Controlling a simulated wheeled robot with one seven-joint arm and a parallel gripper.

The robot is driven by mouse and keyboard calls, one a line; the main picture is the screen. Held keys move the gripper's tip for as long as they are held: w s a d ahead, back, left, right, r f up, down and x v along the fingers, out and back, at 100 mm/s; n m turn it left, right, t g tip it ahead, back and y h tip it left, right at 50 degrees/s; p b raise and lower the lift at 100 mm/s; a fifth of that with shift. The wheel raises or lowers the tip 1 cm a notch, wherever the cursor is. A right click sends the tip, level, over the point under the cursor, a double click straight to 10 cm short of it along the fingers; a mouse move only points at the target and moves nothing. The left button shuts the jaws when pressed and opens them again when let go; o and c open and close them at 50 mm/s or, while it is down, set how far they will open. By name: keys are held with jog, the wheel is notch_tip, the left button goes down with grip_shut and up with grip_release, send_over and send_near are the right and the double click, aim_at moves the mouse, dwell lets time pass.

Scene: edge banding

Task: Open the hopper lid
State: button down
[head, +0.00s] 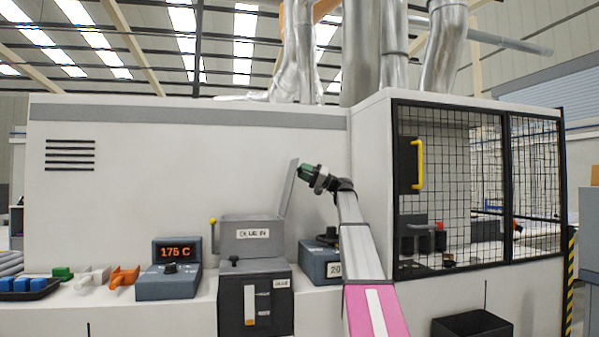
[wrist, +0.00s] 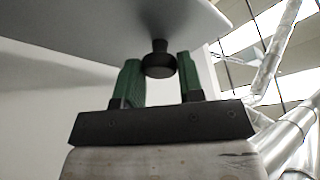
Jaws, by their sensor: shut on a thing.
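The hopper (head: 250,240) is a grey box labelled "GLUE IN" on the machine's front ledge. Its lid (head: 289,188) is a flat grey panel, raised and nearly upright at the hopper's right side, tilted a little to the right. My gripper (head: 304,171) is at the lid's right face near its top. In the wrist view the lid (wrist: 110,25) spans the top, and a black knob (wrist: 159,62) sticks out from it. The green fingers of my gripper (wrist: 160,82) are on both sides of the knob, shut on it.
A control box (head: 169,270) reading "175 C" stands left of the hopper, and another control box (head: 320,262) stands to its right, partly behind my arm. A mesh guard (head: 470,190) with a yellow handle is at the right. A black bin (head: 472,326) is below it.

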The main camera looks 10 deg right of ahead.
jog(key=shift+f, duration=0.3)
jog(key=c, duration=0.8)
grip_release()
jog(key=shift+o, duration=0.2)
jog(key=shift+r, duration=0.1)
notch_tip(320, 180, up, 4)
jog(key=shift+w+f, duration=0.1)
jog(key=shift+f, duration=0.05)
jog(key=o, duration=0.4)
jog(key=a+r, duration=0.1)
jog(key=s+a+r, duration=0.1)
jog(key=a, duration=0.1)
jog(key=s+a+r, duration=0.1)
jog(key=a, duration=0.1)
jog(key=shift+s+a+r, duration=0.2)
jog(key=shift+a+r, duration=0.05)
jog(key=shift+r, duration=0.1)
jog(key=s+a+r, duration=0.1)
jog(key=a, duration=0.1)
jog(key=s+a+r, duration=0.1)
jog(key=a+r, duration=0.1)
jog(key=shift+s+a, duration=0.1)
jog(key=shift+s, duration=0.1)
jog(key=c, duration=0.4)
jog(key=shift+a+r, duration=0.3)
jog(key=shift+a, duration=0.15)
